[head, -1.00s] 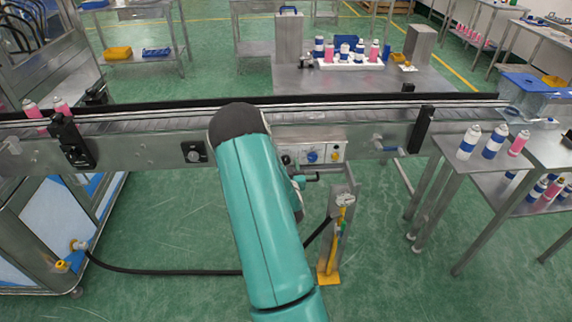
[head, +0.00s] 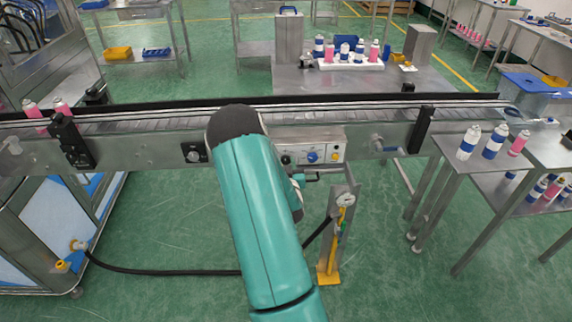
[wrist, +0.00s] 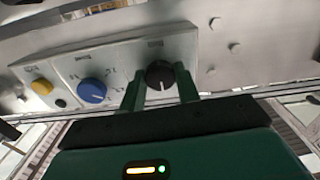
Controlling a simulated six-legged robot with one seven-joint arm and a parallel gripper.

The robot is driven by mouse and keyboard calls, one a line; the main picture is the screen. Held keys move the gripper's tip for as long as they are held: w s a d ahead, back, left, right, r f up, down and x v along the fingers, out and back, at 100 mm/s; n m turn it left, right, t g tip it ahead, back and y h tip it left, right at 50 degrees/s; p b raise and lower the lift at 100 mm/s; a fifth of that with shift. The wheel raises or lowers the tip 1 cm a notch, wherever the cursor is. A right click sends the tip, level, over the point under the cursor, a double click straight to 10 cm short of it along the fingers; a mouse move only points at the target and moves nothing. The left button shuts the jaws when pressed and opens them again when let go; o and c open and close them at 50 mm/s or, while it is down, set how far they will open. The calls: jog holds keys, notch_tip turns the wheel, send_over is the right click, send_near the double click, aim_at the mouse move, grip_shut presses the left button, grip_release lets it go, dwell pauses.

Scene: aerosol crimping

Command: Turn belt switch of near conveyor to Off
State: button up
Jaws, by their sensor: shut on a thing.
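The near conveyor (head: 150,150) runs across the head view with a control panel (head: 322,146) on its front side. In the wrist view the panel (wrist: 120,62) carries a black knob (wrist: 160,73), a blue knob (wrist: 92,91) and a yellow button (wrist: 42,87). My gripper (wrist: 160,82) has its two green fingers shut on either side of the black knob. The knob's pale pointer mark shows between the fingers. The panel labels are too small to read. In the head view my arm hides most of the gripper, and the blue knob (head: 313,157) shows right of the arm.
A small dark green button (wrist: 61,104) sits between yellow and blue in the wrist view. A post with a gauge (head: 344,200) and yellow base stands below the panel. A black hose (head: 170,271) crosses the floor. A table with cans (head: 468,142) stands right.

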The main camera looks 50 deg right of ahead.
jog(key=n, duration=0.5)
jog(key=shift+n, duration=2.1)
jog(key=o, duration=1)
jog(key=v, duration=1.4)
jog(key=shift+d, duration=0.1)
